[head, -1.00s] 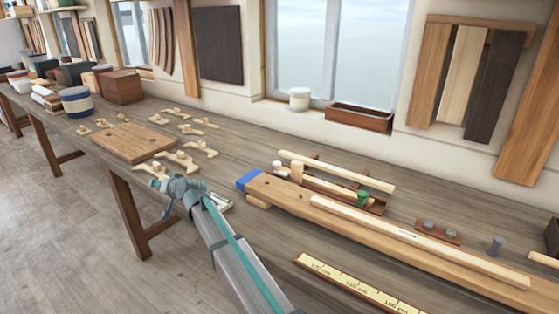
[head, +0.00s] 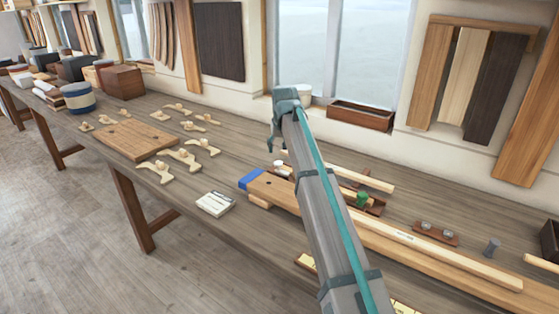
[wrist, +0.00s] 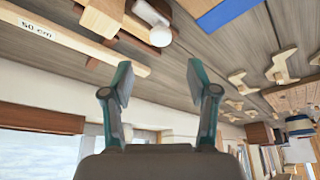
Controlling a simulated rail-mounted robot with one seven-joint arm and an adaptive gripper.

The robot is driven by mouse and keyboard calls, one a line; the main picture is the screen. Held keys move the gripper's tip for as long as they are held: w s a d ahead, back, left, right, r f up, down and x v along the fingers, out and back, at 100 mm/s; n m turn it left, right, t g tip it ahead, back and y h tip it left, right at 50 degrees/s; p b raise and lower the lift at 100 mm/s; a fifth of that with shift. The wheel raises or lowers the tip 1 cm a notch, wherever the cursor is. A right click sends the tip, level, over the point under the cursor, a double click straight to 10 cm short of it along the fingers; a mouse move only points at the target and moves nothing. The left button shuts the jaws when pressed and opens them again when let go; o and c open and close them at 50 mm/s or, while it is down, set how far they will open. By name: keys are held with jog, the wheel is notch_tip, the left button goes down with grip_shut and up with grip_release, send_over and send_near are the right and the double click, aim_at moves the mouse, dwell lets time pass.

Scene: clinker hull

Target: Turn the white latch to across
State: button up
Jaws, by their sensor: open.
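A small white piece (head: 279,164) shows beside the blue-ended plank in the head view. In the wrist view a white round-ended piece (wrist: 160,36) lies beside a pale wooden peg. A flat white block with dark lines (head: 215,203) lies nearer the bench's front edge. I cannot tell which of these is the latch, or how it is turned. My gripper (head: 287,96) is raised above the back of the bench and partly covers the white jar on the sill. In the wrist view my gripper (wrist: 158,82) is open and empty, apart from the white round-ended piece.
The long blue-ended plank (head: 265,190) and a pale strip (head: 470,267) cross the right of the bench. A green piece (head: 362,198) stands behind them. Wooden clamp-like pieces (head: 185,159) and a board (head: 125,141) lie at the left. A brown sill box (head: 360,115) stands behind.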

aim_at(279, 163)
jog(key=p+x, duration=0.1)
jog(key=x, duration=0.8)
jog(key=shift+w+p, duration=0.1)
jog(key=shift+p, duration=0.2)
grip_shut()
